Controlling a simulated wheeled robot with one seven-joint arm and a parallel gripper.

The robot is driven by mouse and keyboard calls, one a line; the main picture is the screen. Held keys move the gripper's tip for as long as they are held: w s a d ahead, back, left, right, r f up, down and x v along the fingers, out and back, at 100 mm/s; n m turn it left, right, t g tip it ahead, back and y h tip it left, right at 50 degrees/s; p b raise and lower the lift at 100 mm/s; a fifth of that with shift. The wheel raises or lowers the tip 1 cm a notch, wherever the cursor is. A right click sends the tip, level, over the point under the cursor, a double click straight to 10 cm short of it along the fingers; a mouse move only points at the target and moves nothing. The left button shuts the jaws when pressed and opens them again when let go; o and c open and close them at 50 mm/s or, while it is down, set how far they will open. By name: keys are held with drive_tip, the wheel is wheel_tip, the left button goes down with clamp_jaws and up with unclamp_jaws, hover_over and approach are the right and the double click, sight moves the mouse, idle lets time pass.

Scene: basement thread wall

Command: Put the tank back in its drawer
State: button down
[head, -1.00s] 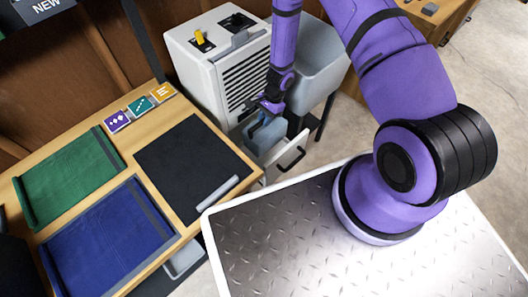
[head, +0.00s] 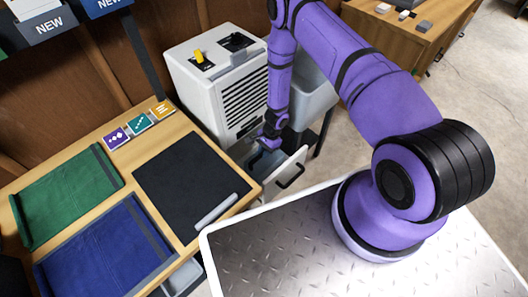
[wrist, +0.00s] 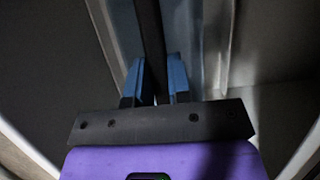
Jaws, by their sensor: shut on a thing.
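The white dehumidifier-like machine (head: 205,95) stands beyond the table, with its drawer (head: 289,170) pulled out low at its front. The drawer front is white with a black handle. My gripper (head: 266,148) is down at the drawer opening. In the wrist view my gripper (wrist: 156,78) has blue fingers shut on both sides of a dark bar, which looks like the tank's handle. The grey-blue tank (wrist: 183,35) is below it, between the pale drawer walls. In the head view the tank is mostly hidden; I cannot tell whether it is fully seated.
A wooden table (head: 118,163) at left holds green, blue and black mats and several small cards. A grey sink-like tub (head: 315,95) stands right of the machine. My metal-plated deck fills the front. Another wooden bench (head: 415,35) is at back right.

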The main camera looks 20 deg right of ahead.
drive_tip(key=shift+f, duration=0.1)
drive_tip(key=c, duration=1.1)
unclamp_jaws()
drive_tip(key=shift+o, duration=0.2)
drive_tip(key=v, duration=1.2)
